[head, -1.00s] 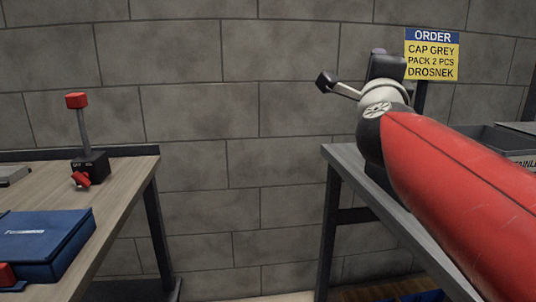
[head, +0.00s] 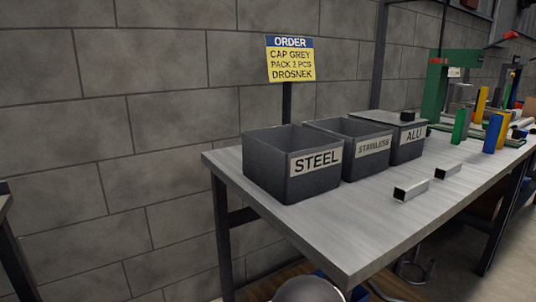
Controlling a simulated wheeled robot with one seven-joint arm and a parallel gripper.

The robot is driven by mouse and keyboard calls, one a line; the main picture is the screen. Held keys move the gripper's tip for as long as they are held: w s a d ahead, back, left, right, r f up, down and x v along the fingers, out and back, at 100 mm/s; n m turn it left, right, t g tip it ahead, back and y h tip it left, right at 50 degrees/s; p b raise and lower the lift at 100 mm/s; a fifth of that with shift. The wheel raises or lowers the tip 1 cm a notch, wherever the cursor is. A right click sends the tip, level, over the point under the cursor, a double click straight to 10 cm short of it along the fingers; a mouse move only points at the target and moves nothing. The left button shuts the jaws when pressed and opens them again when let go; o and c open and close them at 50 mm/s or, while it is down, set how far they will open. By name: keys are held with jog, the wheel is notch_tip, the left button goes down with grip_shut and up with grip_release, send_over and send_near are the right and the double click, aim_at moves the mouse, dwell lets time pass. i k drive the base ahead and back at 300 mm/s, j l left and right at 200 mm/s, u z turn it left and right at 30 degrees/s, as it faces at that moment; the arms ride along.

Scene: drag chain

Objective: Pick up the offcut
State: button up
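Two short pieces of square metal tube lie on the grey bench in the head view. The nearer tube piece (head: 411,191) lies in front of the bins with its dark open end facing left. The other tube piece (head: 447,172) lies a little farther back and to the right. Either could be the offcut; I cannot tell which. My gripper is not in view.
Open bins marked STEEL (head: 317,180) and STAINLESS (head: 372,162) stand beside an ALU bin (head: 412,149) with a flat grey top and a small black block (head: 407,116). An order sign (head: 290,60) stands behind. Coloured uprights (head: 493,133) crowd the far right. The bench front (head: 330,240) is clear.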

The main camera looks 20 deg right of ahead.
aim_at(409, 189)
jog(key=z, duration=1.55)
